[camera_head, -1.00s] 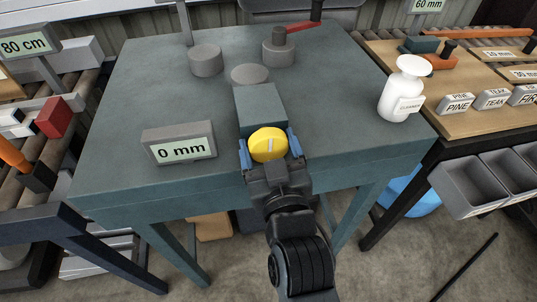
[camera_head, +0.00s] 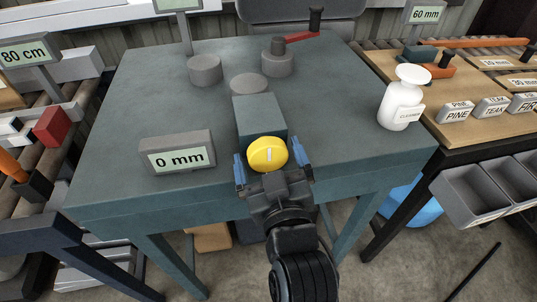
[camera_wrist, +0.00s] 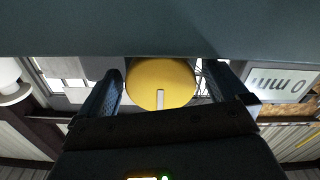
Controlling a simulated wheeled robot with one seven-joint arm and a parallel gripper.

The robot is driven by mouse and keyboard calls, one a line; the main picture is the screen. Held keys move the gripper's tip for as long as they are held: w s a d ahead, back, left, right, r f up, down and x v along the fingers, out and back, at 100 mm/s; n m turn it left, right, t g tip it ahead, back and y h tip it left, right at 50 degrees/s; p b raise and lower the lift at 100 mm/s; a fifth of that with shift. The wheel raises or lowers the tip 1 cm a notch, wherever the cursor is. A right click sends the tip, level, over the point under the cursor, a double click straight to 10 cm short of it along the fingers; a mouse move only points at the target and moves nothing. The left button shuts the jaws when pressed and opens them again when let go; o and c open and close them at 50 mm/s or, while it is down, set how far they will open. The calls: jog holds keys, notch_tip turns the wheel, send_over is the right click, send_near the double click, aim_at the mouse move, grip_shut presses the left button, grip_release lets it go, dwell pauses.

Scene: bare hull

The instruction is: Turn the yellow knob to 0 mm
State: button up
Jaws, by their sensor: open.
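The yellow knob (camera_head: 262,151) is on the front of a blue-grey block (camera_head: 259,114) at the table's front edge. Its white mark looks about upright in the head view. It also shows in the wrist view (camera_wrist: 160,72), with its white mark toward the bottom. The grey display (camera_head: 178,154) left of it reads "0 mm"; part of it shows in the wrist view (camera_wrist: 278,84). My gripper (camera_head: 268,163) is open, one blue finger on each side of the knob. Gaps show between fingers and knob.
Bare tabletop lies on both sides of the block. Roller conveyors stand left and right.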

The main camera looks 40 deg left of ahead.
jog(key=v, duration=0.7)
jog(key=shift+d+b, duration=0.15)
jog(key=shift+b, duration=0.25)
jog(key=s+d+f+m+t+h, duration=0.1)
jog(key=s+d+f+m+h, duration=0.1)
jog(key=d, duration=0.6)
jog(key=s+d+f+m+t+h, duration=0.1)
jog(key=s+d+f+m+h, duration=0.15)
jog(key=d, duration=0.55)
jog(key=s+d+f+m+t+h, duration=0.1)
jog(key=s+d+f+m+h, duration=0.1)
jog(key=d, duration=0.6)
jog(key=s+d+r+m+h, duration=0.2)
jog(key=s+d+m+h, duration=0.1)
jog(key=s+d, duration=0.3)
jog(key=s+d+r+m+h, duration=0.3)
jog(key=s+d, duration=0.4)
jog(key=s, duration=0.4)
jog(key=shift+d+h+p, duration=0.3)
jog(key=shift+h, duration=0.25)
jog(key=shift+s, duration=0.1)
